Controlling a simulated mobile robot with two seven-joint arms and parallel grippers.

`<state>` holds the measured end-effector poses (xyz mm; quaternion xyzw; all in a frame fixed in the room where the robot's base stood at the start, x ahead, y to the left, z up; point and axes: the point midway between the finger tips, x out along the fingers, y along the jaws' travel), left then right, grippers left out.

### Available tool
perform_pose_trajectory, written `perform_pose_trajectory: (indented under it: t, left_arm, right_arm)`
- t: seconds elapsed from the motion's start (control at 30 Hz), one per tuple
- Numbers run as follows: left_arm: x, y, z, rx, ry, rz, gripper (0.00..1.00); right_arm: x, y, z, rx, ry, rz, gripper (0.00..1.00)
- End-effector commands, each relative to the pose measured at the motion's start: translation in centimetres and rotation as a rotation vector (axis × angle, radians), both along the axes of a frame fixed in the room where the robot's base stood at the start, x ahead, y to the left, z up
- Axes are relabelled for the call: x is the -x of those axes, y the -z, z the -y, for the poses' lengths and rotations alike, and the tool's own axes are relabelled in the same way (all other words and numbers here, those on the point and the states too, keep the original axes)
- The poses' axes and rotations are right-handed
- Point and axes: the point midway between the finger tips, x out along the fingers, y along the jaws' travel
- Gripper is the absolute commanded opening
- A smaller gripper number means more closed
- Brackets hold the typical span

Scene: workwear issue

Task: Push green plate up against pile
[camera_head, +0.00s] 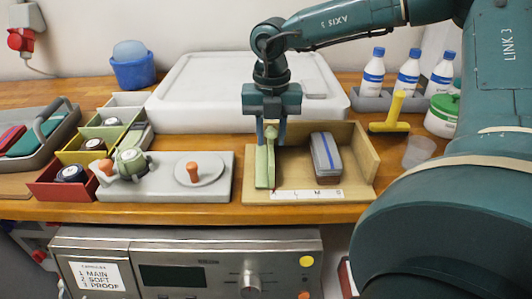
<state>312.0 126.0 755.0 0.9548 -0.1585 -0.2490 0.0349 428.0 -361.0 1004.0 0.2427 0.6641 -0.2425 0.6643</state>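The green plate (263,168) stands upright, a thin panel inside the left part of a wooden tray (362,180). My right gripper (271,138) points down at its upper part. The fingers sit on both sides of the plate's top and look shut on it. The pile (327,156), dark grey-blue with a lighter stripe, lies in the tray to the right of the plate. A gap of bare tray shows between plate and pile. The plate's far side is partly hidden by the gripper. My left gripper is not in view.
A white label strip (306,195) runs along the tray's front. A grey board with a round disc (200,169) and coloured bins (47,188) stand left. A large white lid (200,94) lies behind. Bottles (373,73) and a yellow tool (392,118) stand right.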

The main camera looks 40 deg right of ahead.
Motion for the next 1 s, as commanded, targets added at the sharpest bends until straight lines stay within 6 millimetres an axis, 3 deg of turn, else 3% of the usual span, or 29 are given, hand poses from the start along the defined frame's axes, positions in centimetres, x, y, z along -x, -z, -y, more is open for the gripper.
perform_pose_trajectory:
  t: [0.17, 0.47, 1.0]
  left_arm:
    - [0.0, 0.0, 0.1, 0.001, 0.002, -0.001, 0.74]
    - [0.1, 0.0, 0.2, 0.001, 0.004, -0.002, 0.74]
    - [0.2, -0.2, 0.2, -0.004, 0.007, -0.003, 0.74]
  right_arm:
    - [0.0, 0.0, 0.0, 0.0, 0.0, 0.0, 0.14]
    - [0.1, 0.0, 0.1, 0.0, 0.0, 0.0, 0.14]
    - [2.4, -0.1, 2.9, 0.0, 0.002, 0.001, 0.14]
